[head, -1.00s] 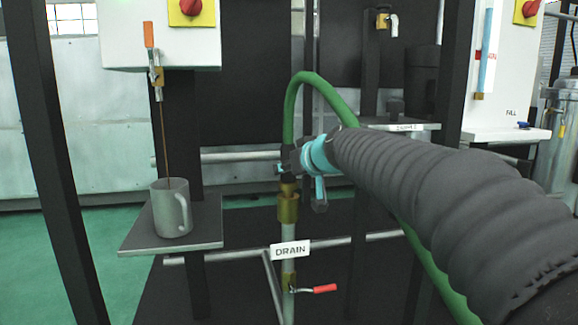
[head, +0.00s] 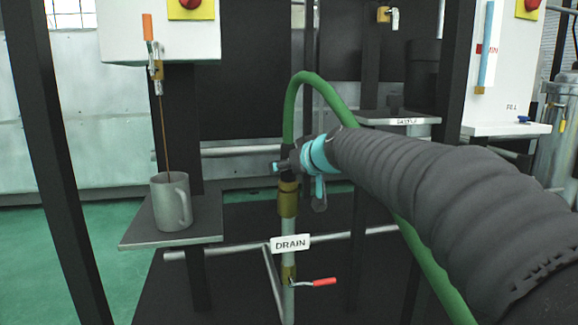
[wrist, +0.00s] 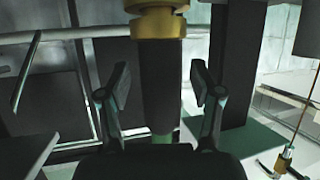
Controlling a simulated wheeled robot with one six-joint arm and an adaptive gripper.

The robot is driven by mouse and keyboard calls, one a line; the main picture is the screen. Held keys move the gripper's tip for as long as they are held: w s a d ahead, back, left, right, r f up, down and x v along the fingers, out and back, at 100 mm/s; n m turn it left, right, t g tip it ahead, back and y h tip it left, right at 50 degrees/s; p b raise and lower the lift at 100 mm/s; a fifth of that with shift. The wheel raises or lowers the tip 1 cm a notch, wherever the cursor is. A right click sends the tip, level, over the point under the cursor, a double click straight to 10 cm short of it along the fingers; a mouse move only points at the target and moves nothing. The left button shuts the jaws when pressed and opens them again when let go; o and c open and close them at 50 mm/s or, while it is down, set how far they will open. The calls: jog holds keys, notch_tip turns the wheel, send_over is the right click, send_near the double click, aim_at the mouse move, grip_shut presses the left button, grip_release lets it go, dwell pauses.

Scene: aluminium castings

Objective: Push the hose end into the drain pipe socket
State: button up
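The green hose (head: 301,80) arcs over and comes down to its dark end piece, which points down at the brass drain pipe socket (head: 287,203). In the wrist view the dark hose end (wrist: 161,90) stands in line with the brass socket (wrist: 157,24) and meets it with no visible gap. How deep it sits inside I cannot tell. My gripper (head: 284,166) is around the hose end just above the socket. In the wrist view my gripper (wrist: 162,84) has its two fingers on either side of the hose end, with a gap on each side.
The DRAIN label (head: 291,243) and a red-handled valve (head: 323,282) are below the socket. A grey mug (head: 171,203) stands on a small shelf (head: 140,238) at left, under a tap (head: 155,68) running brown liquid. Dark frame posts (head: 62,170) flank the area.

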jog(key=shift+f, duration=0.1)
jog(key=v, duration=1.2)
jog(key=s+d+f+m+g+h+p, duration=0.1)
jog(key=s+d+f+m+g+h, duration=0.1)
jog(key=s+f, duration=0.4)
jog(key=s+d+f+m+g+h+p, duration=0.1)
jog(key=s+d+f+m+g, duration=0.25)
jog(key=f, duration=0.45)
jog(key=s+d+f+h+p, duration=0.1)
jog(key=s+d+p, duration=0.3)
jog(key=s, duration=0.5)
jog(key=s+d+f+h+p, duration=0.1)
jog(key=s+d+h+p, duration=0.2)
jog(key=s, duration=0.6)
jog(key=shift+s+d+f+m+p, duration=0.3)
jog(key=shift+d+p, duration=0.2)
jog(key=shift+p, duration=0.35)
jog(key=shift+g, duration=0.25)
